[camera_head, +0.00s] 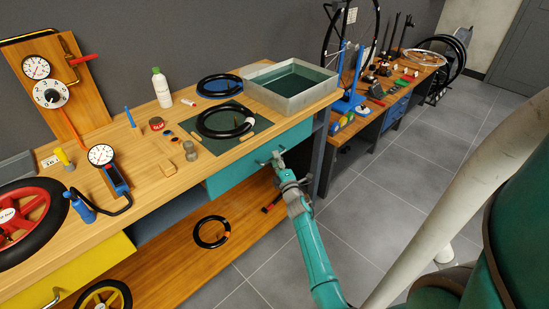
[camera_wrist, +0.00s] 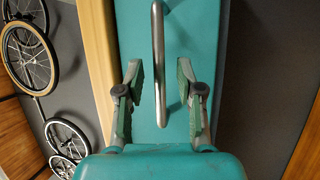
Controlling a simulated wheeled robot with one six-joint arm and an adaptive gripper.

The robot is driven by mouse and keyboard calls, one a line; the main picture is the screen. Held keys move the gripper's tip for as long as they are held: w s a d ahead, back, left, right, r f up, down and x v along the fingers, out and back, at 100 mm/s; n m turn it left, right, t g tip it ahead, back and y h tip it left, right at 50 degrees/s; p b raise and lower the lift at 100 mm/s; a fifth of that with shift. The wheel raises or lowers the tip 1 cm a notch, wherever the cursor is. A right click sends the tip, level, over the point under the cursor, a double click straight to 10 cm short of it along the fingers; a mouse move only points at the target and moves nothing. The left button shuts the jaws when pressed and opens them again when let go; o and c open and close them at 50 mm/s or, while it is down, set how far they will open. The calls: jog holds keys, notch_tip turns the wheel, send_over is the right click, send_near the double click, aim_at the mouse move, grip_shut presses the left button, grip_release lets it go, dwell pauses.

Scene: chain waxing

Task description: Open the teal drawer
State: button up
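The teal drawer (camera_head: 234,177) is under the workbench top in the head view, and its front looks flush with the bench. Its teal front (camera_wrist: 205,30) fills the middle of the wrist view. A silver bar handle (camera_wrist: 158,50) runs up and down there. My gripper (camera_wrist: 160,78) is open, with one finger on each side of the handle and a visible gap to both. In the head view my gripper (camera_head: 279,162) is at the drawer's front, and it partly hides the handle.
The wooden bench top (camera_head: 205,165) holds a grey tray (camera_head: 283,100), black rings, a white bottle (camera_head: 162,88) and gauges. A yellow drawer (camera_head: 85,268) is at the lower left. A lower shelf (camera_head: 180,255) carries a black ring. Tiled floor (camera_head: 385,210) is clear on the right.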

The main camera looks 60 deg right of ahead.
jog(key=shift+w+d+r, duration=0.15)
jog(key=shift+w+d, duration=0.25)
jog(key=shift+w, duration=0.2)
grip_shut()
jog(key=shift+s, duration=0.1)
